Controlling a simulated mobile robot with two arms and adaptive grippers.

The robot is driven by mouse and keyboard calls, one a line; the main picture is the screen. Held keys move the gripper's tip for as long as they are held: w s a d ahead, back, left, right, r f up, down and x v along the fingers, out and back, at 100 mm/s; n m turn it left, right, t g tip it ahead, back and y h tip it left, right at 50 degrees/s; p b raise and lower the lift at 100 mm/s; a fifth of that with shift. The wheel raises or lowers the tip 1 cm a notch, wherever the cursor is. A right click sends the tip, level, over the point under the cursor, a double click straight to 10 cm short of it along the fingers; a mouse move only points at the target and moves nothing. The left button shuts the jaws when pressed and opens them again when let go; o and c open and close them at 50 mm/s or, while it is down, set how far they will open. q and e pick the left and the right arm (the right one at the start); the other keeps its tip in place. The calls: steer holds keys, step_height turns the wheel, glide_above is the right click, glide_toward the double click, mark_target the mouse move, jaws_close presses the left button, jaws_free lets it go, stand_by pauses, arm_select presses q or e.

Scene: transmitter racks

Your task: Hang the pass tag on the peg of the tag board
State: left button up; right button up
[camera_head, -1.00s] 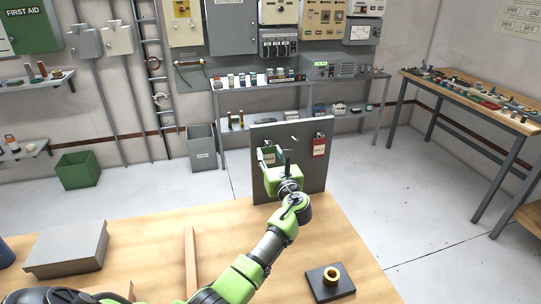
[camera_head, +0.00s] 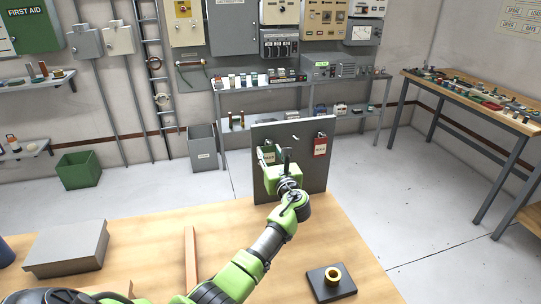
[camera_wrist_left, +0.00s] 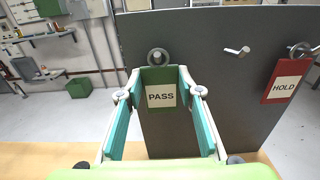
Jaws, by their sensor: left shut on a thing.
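The pass tag (camera_wrist_left: 160,95) is a green plate with a white PASS label and a grey ring at its top. It hangs upright between the fingertips of my left gripper (camera_wrist_left: 160,92), which is shut on it, in front of the grey tag board (camera_wrist_left: 200,110). Whether its ring is around a peg cannot be told. A bare metal peg (camera_wrist_left: 237,52) sticks out of the board to the right of the tag. In the head view, the tag board (camera_head: 262,128) stands upright at the table's far edge, with my left gripper (camera_head: 270,164) close before it. My right gripper is not in view.
A red HOLD tag (camera_wrist_left: 285,82) hangs by a ring at the board's right. A grey box (camera_head: 68,247) and a wooden strip (camera_head: 191,255) lie to the left.

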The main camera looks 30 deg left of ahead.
arm_select(q)
steer(key=shift+a, duration=0.1)
stand_by(0.5)
steer(key=shift+f, duration=0.1)
steer(key=o, duration=1.1)
steer(key=shift+o, duration=0.2)
